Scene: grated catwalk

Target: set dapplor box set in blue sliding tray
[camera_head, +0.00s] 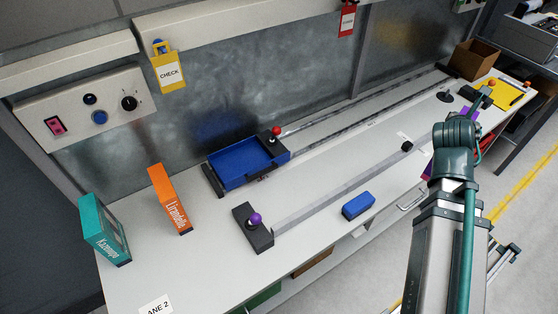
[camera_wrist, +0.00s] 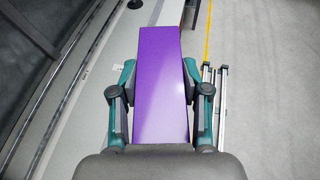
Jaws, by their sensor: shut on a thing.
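My gripper (camera_wrist: 158,90) is shut on a purple box (camera_wrist: 160,60), one finger on each side of it in the wrist view. No label shows on the face turned to the camera. In the head view the purple box (camera_head: 472,114) is mostly hidden behind my arm, at the right end of the bench. The blue sliding tray (camera_head: 228,182) stands left of the middle on the bench's back rail. It is empty and has a red knob at its right back corner. The box is well to the right of the tray, apart from it.
A teal Kazempo box (camera_head: 104,232) and an orange Lirandello box (camera_head: 170,200) stand upright left of the tray. A purple-knobbed black block (camera_head: 253,226) ends the front rail. A blue block (camera_head: 358,205) lies near the front edge. A cardboard bin (camera_head: 473,60) stands at the back right.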

